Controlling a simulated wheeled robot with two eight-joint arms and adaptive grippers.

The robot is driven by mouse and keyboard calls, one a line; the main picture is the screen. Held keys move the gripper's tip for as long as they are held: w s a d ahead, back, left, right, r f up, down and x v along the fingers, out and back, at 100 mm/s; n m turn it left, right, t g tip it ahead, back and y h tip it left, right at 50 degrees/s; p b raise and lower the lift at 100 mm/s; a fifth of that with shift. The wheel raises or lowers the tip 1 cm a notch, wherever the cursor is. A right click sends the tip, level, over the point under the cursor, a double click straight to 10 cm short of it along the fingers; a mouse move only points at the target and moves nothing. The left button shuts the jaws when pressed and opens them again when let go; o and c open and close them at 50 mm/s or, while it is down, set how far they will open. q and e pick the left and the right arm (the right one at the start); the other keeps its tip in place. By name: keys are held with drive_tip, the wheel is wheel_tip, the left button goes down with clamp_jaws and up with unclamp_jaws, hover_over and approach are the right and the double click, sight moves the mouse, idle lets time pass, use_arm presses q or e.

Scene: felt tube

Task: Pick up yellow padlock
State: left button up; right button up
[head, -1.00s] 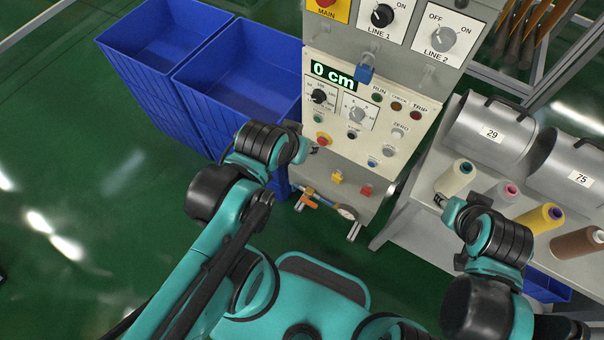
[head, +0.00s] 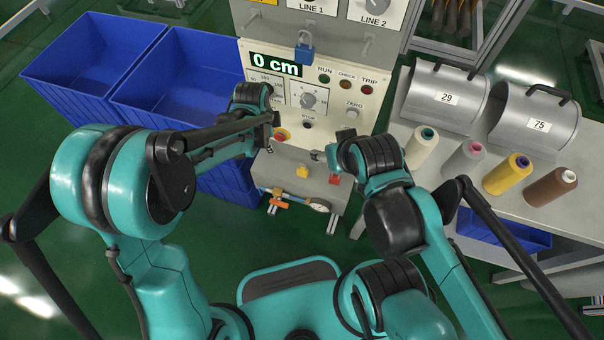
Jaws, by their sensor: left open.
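The yellow padlock (head: 302,171) is a small yellow block on the grey lower part of the control cabinet, below the button panel. A red padlock-like block (head: 334,179) is just to its right. My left gripper (head: 273,135) is open in front of the panel, up and left of the yellow padlock and apart from it. It partly covers the panel's lower left. My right gripper (head: 326,156) is up and right of the yellow padlock, above the red block; its jaws are too small and dark to read.
A blue padlock (head: 304,52) hangs higher on the cabinet. The panel (head: 350,85) carries knobs and buttons. Blue bins (head: 150,100) stand at left. At right, a grey table (head: 480,190) holds thread cones and metal cylinders. A gauge with an orange-handled valve (head: 280,204) is below.

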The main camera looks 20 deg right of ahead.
sight(304, 171)
use_arm(q)
drive_tip(key=d+f+m, duration=0.2)
drive_tip(key=d+f, duration=0.1)
drive_tip(key=f, duration=0.2)
drive_tip(key=s+d+f+m+g+b, duration=0.1)
drive_tip(key=d+f+m, duration=0.1)
drive_tip(key=f, duration=0.3)
drive_tip(key=d+f+m, duration=0.3)
drive_tip(key=d+f, duration=0.1)
drive_tip(key=f, duration=0.2)
drive_tip(key=shift+s+d+f+b, duration=0.1)
drive_tip(key=shift+s+b, duration=0.05)
drive_tip(key=shift+b, duration=0.15)
drive_tip(key=f, duration=0.2)
drive_tip(key=f+b, duration=0.1)
drive_tip(key=shift+d+m, duration=0.25)
drive_tip(key=shift+m, duration=0.05)
drive_tip(key=f+b, duration=0.2)
drive_tip(key=f, duration=0.1)
drive_tip(key=f+b, duration=0.1)
drive_tip(key=f, duration=0.1)
drive_tip(key=shift+d+f, duration=0.25)
drive_tip(key=shift+d, duration=0.15)
drive_tip(key=shift+r, duration=0.1)
drive_tip(key=shift+c, duration=0.3)
clamp_jaws()
